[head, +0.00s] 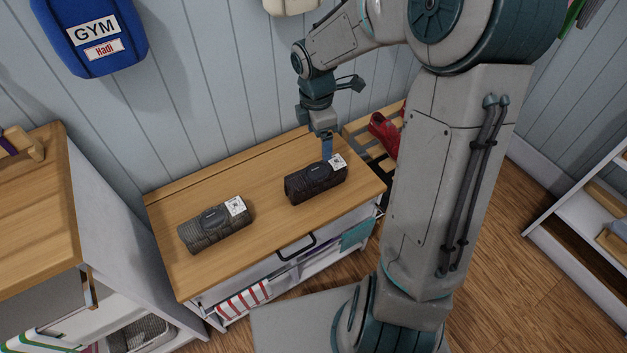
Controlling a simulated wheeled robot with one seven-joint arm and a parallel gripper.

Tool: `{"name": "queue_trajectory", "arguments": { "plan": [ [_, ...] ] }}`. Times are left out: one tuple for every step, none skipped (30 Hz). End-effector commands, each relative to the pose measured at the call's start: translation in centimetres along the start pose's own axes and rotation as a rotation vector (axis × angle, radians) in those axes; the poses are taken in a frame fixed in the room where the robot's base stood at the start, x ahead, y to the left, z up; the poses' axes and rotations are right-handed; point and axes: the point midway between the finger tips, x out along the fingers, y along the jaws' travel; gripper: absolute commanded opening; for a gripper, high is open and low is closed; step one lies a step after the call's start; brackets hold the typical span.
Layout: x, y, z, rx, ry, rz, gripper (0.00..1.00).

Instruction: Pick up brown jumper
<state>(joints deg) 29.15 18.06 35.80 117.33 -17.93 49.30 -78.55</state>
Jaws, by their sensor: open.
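A dark brown rolled bundle (312,186), which looks like the brown jumper, lies on the right part of the wooden cabinet top (265,185). It has a dark label patch and a white printed tag at its right end. My gripper (327,155) points down at the back edge of this bundle, near the tag. Its jaws are open, but only one bluish finger shows clearly. I cannot tell whether the finger touches the bundle. A second, grey-brown rolled bundle (217,226) with a similar tag lies to the left on the same top.
A taller wooden-topped unit (35,215) stands at the left. Red shoes (384,132) sit on a slatted rack at the right behind my arm. A blue gym bag (92,38) hangs on the panelled wall. A white shelf (580,205) stands at the far right.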

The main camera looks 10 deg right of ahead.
Motion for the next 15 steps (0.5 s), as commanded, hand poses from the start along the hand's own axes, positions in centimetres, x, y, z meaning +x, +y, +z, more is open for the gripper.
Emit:
{"name": "queue_trajectory", "arguments": {
  "plan": [
    [2.3, 0.7, 0.0, -0.054, 0.019, -0.002, 0.8],
    [2.8, 1.0, -0.1, -0.085, 0.027, -0.001, 0.8],
    [3.3, 1.4, 0.0, -0.119, 0.035, 0.001, 0.8],
    [3.6, 1.6, -0.1, -0.142, 0.041, 0.002, 0.8],
    [3.9, 1.8, -0.1, -0.159, 0.044, 0.003, 0.8],
    [4.2, 1.9, -0.1, -0.177, 0.049, 0.004, 0.8],
    [4.5, 2.0, -0.1, -0.186, 0.052, 0.005, 0.8],
    [4.8, 2.1, -0.1, -0.193, 0.053, 0.005, 0.8],
    [5.3, 2.1, -0.1, -0.199, 0.055, 0.006, 0.8],
    [5.8, 2.1, -0.2, -0.201, 0.055, 0.006, 0.8],
    [6.4, 2.1, -0.2, -0.201, 0.056, 0.005, 0.8],
    [7.2, 2.1, -0.3, -0.202, 0.055, 0.004, 0.8],
    [7.8, 2.1, -0.4, -0.202, 0.056, 0.004, 0.8],
    [8.5, 2.1, -0.4, -0.202, 0.056, 0.005, 0.8],
    [9.3, 2.1, -0.4, -0.201, 0.055, 0.004, 0.8]
  ]
}}
